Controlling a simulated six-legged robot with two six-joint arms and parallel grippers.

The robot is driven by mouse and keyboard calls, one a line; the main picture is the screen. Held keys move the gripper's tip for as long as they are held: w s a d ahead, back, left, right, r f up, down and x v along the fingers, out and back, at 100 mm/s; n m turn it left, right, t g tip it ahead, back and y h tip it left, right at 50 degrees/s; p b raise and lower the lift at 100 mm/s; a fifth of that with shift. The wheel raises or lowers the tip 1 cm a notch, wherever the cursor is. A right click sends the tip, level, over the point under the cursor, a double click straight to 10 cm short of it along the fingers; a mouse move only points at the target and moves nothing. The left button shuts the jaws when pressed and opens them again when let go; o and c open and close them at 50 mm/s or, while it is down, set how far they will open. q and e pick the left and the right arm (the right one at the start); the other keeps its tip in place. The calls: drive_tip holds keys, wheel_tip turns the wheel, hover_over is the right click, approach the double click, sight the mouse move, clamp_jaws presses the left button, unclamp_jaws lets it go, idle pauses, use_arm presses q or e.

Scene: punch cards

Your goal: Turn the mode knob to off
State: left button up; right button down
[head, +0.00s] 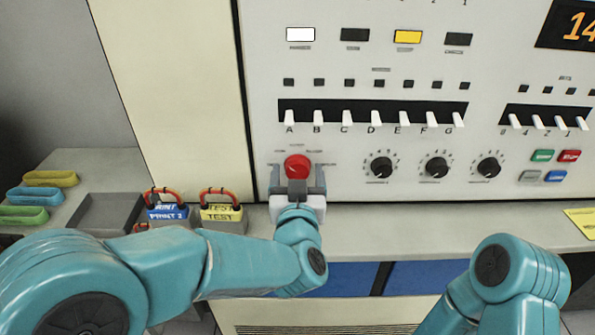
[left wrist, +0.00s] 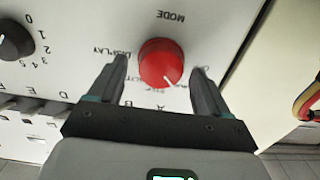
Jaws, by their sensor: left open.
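The red mode knob (head: 297,167) sits on the white panel's lower left, below the lettered switches. In the left wrist view the knob (left wrist: 160,62) is seen close, with the word MODE upside down above it and DISPLAY at its left. A small white mark on the knob points down and to the right there; other labels are partly hidden by the fingers. My left gripper (head: 297,186) is open, its fingers on either side of the knob. In the left wrist view, the fingers (left wrist: 157,75) show gaps to the knob. My right gripper is out of view.
Black dials (head: 382,167) stand right of the knob, and white lever switches (head: 375,118) above. Blue (head: 167,213) and yellow (head: 222,213) labelled blocks with red handles sit on the ledge at left, beside a grey tray (head: 106,214). A yellow card (head: 582,220) lies at right.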

use_arm(q)
drive_tip(key=c, duration=1)
drive_tip(key=shift+f+n+b, duration=0.1)
drive_tip(key=shift+n+b, duration=0.2)
drive_tip(key=shift+b, duration=0.35)
drive_tip(key=n+b, duration=0.2)
drive_tip(key=b, duration=0.1)
drive_tip(key=n+b, duration=0.2)
drive_tip(key=shift+a+f+n+b, duration=0.15)
drive_tip(key=shift+n+b, duration=0.15)
drive_tip(key=shift+b, duration=0.1)
drive_tip(key=shift+a+n+b, duration=0.1)
drive_tip(key=shift+n+b, duration=1.65)
drive_tip(key=shift+n, duration=0.15)
drive_tip(key=shift+r, duration=0.2)
drive_tip(key=o, duration=1)
